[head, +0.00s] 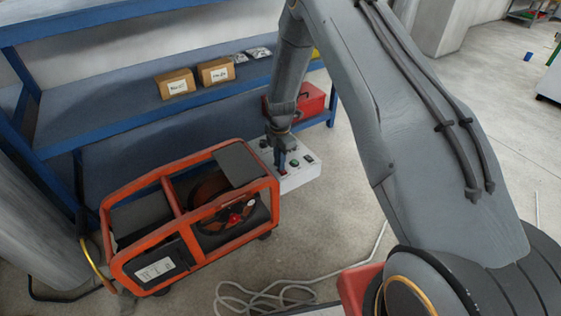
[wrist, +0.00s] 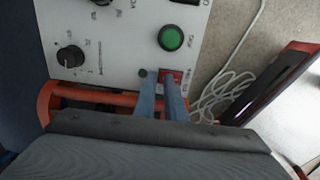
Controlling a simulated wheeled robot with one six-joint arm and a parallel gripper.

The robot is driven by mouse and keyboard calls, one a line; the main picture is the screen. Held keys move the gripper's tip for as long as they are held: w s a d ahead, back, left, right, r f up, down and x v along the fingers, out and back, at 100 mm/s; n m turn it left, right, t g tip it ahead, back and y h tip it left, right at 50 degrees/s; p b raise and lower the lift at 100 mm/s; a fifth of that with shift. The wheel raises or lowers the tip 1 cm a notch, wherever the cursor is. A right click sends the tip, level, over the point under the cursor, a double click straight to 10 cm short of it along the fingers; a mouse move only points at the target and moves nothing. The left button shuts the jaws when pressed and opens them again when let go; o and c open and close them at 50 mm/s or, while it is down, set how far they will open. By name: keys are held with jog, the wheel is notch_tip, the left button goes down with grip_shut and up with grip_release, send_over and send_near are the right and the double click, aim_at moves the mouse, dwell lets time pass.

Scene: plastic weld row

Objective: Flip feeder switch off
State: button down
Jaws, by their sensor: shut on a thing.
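The control box (head: 303,178) is a white panel on the floor side of the orange-framed machine, and its face fills the upper part of the wrist view (wrist: 115,45). A small red switch (wrist: 174,76) sits near the panel's lower edge. My gripper (head: 282,164) reaches down to the box in the head view. In the wrist view its two blue fingers (wrist: 160,84) are at the red switch, shut on it. The fingers partly hide the switch, and I cannot tell which position it is in.
A green button (wrist: 171,38) and a black knob (wrist: 69,57) are on the same panel. The orange-framed machine (head: 170,192) stands left of the box. A blue shelf (head: 120,118) with cardboard boxes is behind. A pale cable (head: 262,300) lies on the floor in front.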

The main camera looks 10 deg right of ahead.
jog(key=shift+s+d+f, duration=0.25)
jog(key=shift+d+f, duration=0.05)
jog(key=shift+f, duration=0.3)
jog(key=shift+s+d+r+p, duration=0.1)
jog(key=shift+s+d+p, duration=0.1)
jog(key=shift+s+p, duration=0.35)
jog(key=shift+s+d, duration=0.1)
jog(key=shift+s, duration=0.1)
notch_tip(320, 180, up, 15)
jog(key=w+p, duration=0.1)
jog(key=p, duration=0.2)
jog(key=shift+a+p, duration=0.3)
jog(key=shift+a, duration=0.1)
